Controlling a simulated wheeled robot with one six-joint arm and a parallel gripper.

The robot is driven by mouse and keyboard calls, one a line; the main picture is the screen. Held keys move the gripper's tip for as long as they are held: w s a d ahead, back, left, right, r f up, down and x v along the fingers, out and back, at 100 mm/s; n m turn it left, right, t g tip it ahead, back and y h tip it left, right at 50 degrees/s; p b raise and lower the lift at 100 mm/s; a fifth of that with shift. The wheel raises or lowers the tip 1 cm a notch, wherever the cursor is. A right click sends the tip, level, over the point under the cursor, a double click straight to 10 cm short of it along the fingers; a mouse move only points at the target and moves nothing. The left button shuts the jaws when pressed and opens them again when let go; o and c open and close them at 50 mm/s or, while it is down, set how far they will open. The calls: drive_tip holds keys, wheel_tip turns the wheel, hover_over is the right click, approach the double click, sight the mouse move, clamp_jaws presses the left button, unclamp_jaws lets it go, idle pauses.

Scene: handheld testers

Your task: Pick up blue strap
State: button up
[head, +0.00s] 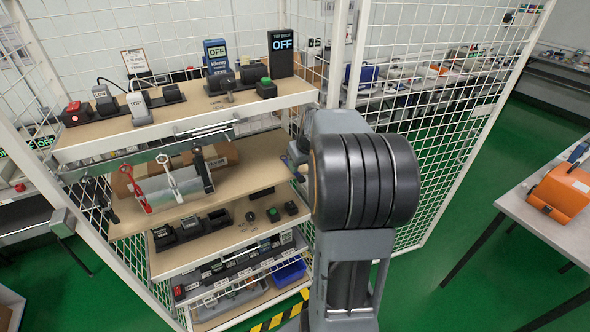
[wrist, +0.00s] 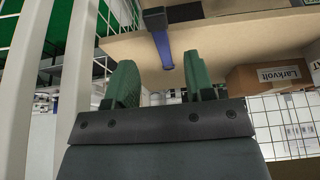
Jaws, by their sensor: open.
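The blue strap (wrist: 164,50) is a narrow blue band in the upper middle of the wrist view. One end meets a dark block (wrist: 154,18) at the top, against a beige shelf board (wrist: 215,42). The free end points toward my gripper (wrist: 161,82). My gripper's two green fingers are apart, with nothing between them. The strap's end appears just beyond the fingertips, roughly in line with the gap; I cannot tell the exact distance. In the head view a small bluish piece shows at the shelf's right end, beside my arm, which hides my gripper.
A cardboard box (wrist: 268,82) marked Larkvolt is right of the fingers. A white frame post (wrist: 75,75) stands close on the left. A wire mesh panel (head: 440,130) is right of the shelves. Testers crowd the top shelf (head: 190,110). An orange case (head: 562,190) lies on a right-hand table.

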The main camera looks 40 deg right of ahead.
sight(297, 174)
drive_tip(key=shift+w, duration=0.3)
drive_tip(key=shift+x, duration=2.6)
drive_tip(key=shift+c, duration=0.3)
drive_tip(key=shift+r, duration=0.1)
clamp_jaws()
drive_tip(key=shift+r, duration=0.65)
drive_tip(key=s+a+r+b, duration=0.1)
drive_tip(key=s+a+r, duration=0.2)
drive_tip(key=a+r, duration=0.8)
drive_tip(key=shift+s+a+r, duration=0.35)
drive_tip(key=shift+a, duration=0.9)
